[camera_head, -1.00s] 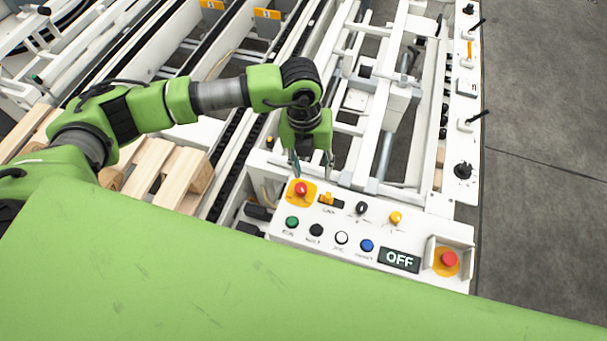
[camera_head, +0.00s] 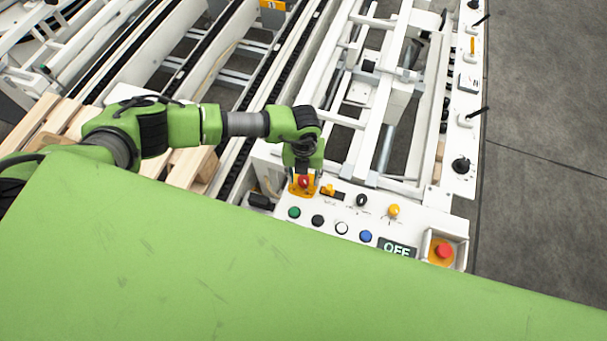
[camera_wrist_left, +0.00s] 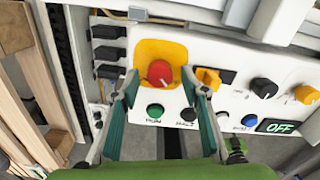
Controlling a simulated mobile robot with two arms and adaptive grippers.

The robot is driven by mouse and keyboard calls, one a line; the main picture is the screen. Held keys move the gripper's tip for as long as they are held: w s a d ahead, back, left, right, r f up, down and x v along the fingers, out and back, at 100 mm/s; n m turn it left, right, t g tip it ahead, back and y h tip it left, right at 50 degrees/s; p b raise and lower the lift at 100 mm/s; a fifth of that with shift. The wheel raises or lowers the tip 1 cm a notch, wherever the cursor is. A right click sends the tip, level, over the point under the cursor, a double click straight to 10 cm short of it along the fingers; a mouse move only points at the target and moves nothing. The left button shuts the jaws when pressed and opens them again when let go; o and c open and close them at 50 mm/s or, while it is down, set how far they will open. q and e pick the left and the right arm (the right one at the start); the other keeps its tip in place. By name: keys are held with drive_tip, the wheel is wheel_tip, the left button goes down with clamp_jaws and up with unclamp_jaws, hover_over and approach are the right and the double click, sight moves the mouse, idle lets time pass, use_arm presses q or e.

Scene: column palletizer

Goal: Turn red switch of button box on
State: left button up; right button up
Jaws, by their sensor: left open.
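The white button box (camera_head: 275,224) stands in front of me. Its red switch (camera_head: 303,181) sits on a yellow plate at the box's upper left. My left gripper (camera_head: 303,172) is at this switch in the head view, pointing down. In the left wrist view the fingers of the left gripper (camera_wrist_left: 158,92) are apart, one on each side of the red switch (camera_wrist_left: 159,73), with a gap to it. The display (camera_wrist_left: 276,127) reads OFF; it also shows in the head view (camera_head: 397,249). My right gripper is not in view.
A yellow switch (camera_head: 328,190), a black knob (camera_head: 361,200) and a yellow knob (camera_head: 393,210) share the panel. Green, black, white and blue buttons lie below them. A second red button (camera_head: 444,251) sits in a guard at right. Wooden pallets (camera_head: 190,165) lie left.

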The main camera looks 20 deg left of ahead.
use_arm(q)
drive_tip(key=shift+f, duration=0.25)
drive_tip(key=c, duration=1.1)
